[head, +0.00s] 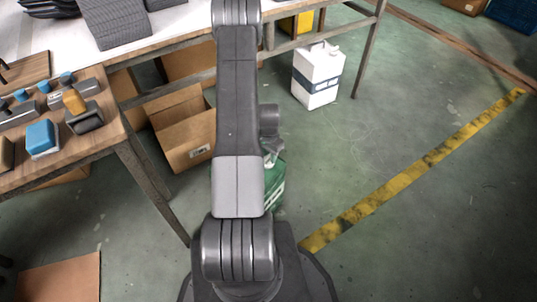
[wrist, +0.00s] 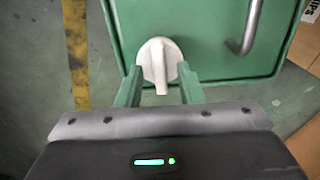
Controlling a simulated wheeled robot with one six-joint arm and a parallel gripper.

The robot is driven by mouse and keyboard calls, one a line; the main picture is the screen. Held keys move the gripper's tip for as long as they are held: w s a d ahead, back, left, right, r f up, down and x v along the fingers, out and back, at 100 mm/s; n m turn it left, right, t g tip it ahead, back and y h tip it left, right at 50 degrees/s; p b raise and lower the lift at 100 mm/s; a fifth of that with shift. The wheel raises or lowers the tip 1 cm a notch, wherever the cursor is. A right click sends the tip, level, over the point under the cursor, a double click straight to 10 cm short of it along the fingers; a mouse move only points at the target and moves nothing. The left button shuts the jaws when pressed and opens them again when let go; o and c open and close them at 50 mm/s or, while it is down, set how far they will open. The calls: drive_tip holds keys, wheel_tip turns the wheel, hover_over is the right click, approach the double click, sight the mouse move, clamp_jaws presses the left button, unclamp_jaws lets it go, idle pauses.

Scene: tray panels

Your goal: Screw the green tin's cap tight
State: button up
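The green tin (wrist: 215,35) fills much of the wrist view, with a bent metal handle (wrist: 247,30) at its right. Its white cap (wrist: 158,52) is round with a raised grip bar pointing toward my gripper. My gripper (wrist: 160,72) is open, with one finger at each side of the cap's near edge. A gap shows between each finger and the grip bar; I cannot tell whether the fingers touch the cap's rim. In the head view the tin (head: 275,182) stands on the floor, mostly hidden behind my arm.
A white canister (head: 318,78) stands on the floor beyond the tin. An open cardboard box (head: 187,140) is left of my arm, beside a wooden bench (head: 105,135) holding small parts. The floor to the right is clear, crossed by a yellow line (head: 410,175).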

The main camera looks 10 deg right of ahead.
sight(269, 156)
wheel_tip(269, 156, up, 14)
drive_tip(key=p, duration=0.2)
drive_tip(key=shift+p, duration=0.4)
drive_tip(key=shift+f, duration=0.1)
wheel_tip(269, 156, down, 14)
drive_tip(key=b, duration=0.2)
drive_tip(key=shift+b, duration=0.4)
idle(0.4)
